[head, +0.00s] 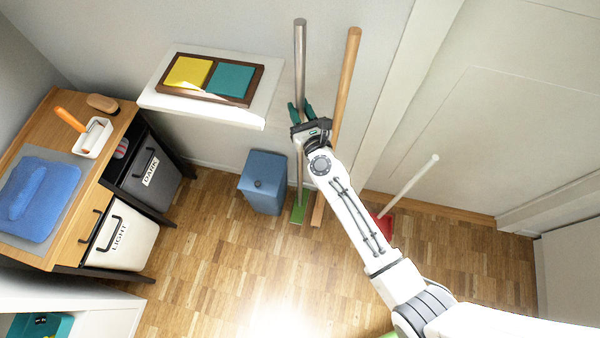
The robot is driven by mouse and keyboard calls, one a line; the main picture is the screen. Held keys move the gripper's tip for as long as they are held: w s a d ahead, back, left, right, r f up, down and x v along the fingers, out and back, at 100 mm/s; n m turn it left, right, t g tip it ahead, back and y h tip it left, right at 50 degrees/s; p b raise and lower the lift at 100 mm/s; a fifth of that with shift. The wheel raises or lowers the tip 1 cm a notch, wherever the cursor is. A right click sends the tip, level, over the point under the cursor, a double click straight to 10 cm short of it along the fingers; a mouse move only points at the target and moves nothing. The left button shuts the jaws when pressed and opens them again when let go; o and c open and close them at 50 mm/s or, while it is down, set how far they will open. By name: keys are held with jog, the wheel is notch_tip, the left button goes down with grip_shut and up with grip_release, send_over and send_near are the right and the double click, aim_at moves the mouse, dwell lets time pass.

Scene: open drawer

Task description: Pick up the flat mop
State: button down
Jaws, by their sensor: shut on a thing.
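The flat mop stands upright against the wall, with a grey metal pole (300,58) and a flat green head (299,212) on the floor. My gripper (299,106) is shut on the pole at about mid-height, its green fingers on either side of it. My wrist hides part of the pole below the grip.
A wooden-handled broom (347,80) stands close to the right of the mop. A white shelf (255,119) with yellow and teal pads is to the left. A blue bin (263,190) stands left of the mop head. A white-handled red dustpan (386,228) is at the right. Open floor lies in front.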

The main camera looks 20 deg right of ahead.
aim_at(301, 95)
jog(key=shift+r, duration=0.15)
jog(key=shift+s+a+r+p, duration=0.15)
jog(key=shift+r+p, duration=0.35)
jog(key=shift+p, duration=0.05)
notch_tip(301, 95, up, 6)
jog(key=p, duration=0.5)
jog(key=shift+p, duration=0.35)
jog(key=shift+s+a+f, duration=0.1)
jog(key=shift+s+a, duration=0.35)
jog(key=shift+s, duration=0.2)
jog(key=s+a+b, duration=0.2)
jog(key=s+a, duration=0.8)
jog(key=s, duration=0.4)
jog(key=shift+s+a, duration=0.3)
jog(key=c, duration=1.3)
grip_release()
jog(key=shift+c, duration=0.2)
grip_shut()
